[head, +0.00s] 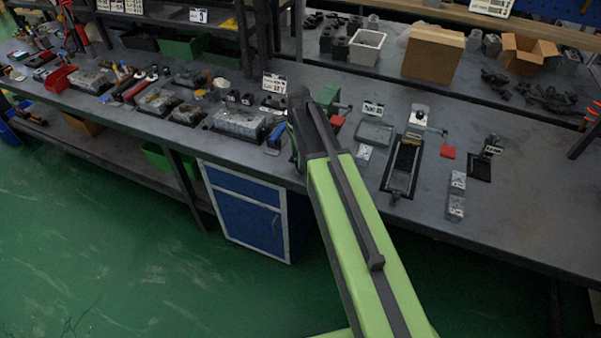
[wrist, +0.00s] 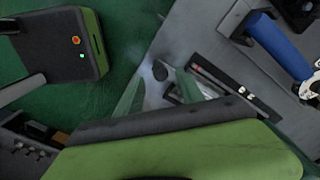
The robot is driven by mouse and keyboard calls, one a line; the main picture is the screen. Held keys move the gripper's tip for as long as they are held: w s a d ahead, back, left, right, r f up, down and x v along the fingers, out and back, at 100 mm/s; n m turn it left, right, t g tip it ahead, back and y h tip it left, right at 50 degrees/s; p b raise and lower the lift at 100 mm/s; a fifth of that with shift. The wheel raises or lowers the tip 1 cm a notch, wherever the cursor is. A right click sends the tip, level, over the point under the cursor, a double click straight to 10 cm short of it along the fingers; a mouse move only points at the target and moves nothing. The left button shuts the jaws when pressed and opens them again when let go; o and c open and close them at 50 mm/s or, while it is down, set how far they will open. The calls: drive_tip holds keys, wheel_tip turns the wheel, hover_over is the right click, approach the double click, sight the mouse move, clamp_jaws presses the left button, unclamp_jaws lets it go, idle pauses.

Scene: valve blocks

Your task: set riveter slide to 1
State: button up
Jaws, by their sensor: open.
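I cannot tell for sure which part is the riveter slide. In the wrist view a narrow dark strip (wrist: 235,86) with a red mark and small white marks lies on the grey bench. In the head view a long black frame device (head: 402,165) lies on the bench, right of my arm. My gripper (wrist: 160,90) shows in the wrist view as two pale green fingers, apart, with nothing clearly held between them. The strip is to the right of the fingers. In the head view my arm's end is over the bench front edge and hides the gripper.
A blue cylinder (wrist: 279,45) lies right of the strip. A green block (head: 328,95), a grey tray (head: 374,133) and a red piece (head: 448,153) sit on the bench (head: 530,205). A blue cabinet (head: 246,210) is below. The right bench end is mostly clear.

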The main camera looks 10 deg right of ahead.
wheel_tip(320, 180, down, 3)
drive_tip(key=shift+r+b, duration=0.1)
drive_tip(key=shift+b, duration=0.6)
drive_tip(key=shift+r, duration=0.1)
drive_tip(key=c, duration=0.9)
clamp_jaws()
drive_tip(key=shift+s, duration=0.1)
